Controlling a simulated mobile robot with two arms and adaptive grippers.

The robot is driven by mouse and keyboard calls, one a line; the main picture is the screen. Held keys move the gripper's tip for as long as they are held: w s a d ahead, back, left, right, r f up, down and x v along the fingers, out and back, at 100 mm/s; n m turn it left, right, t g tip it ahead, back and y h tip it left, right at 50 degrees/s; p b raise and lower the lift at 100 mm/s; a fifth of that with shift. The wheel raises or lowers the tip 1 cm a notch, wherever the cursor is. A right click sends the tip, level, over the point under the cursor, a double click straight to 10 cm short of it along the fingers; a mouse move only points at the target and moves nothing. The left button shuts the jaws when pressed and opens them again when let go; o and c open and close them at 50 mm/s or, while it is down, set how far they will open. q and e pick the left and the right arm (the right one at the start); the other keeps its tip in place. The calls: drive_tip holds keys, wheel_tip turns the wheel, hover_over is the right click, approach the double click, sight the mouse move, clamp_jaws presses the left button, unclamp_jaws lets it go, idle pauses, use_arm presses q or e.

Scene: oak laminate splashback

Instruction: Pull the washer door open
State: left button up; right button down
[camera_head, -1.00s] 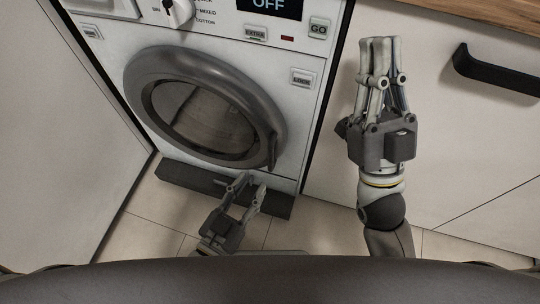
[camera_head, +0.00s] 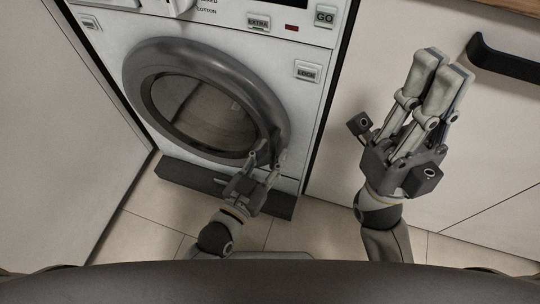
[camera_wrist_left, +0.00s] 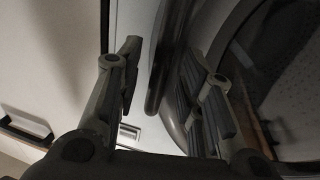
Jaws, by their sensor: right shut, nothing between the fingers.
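The washer (camera_head: 110,50) is white, with a round door (camera_head: 182,56) that has a grey rim and dark glass. The door looks closed. My left gripper (camera_head: 270,154) is open at the lower right of the door rim, where it covers the handle area. In the left wrist view its two fingers (camera_wrist_left: 162,85) stand apart. A dark upright bar (camera_wrist_left: 164,60), apparently the door handle, lies between them, beside the curved rim (camera_wrist_left: 184,65). I cannot tell whether the fingers touch it. My right gripper (camera_head: 440,72) is shut and empty in front of the cabinet.
A white cabinet front (camera_head: 490,140) with a black handle (camera_head: 505,62) is at the right, close to my right gripper. A pale panel (camera_head: 60,140) stands at the left. A dark plinth strip (camera_head: 185,183) runs under the washer, above the tiled floor (camera_head: 150,225).

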use_arm(q)
clamp_jaws()
drive_tip(key=shift+s+a, duration=0.1)
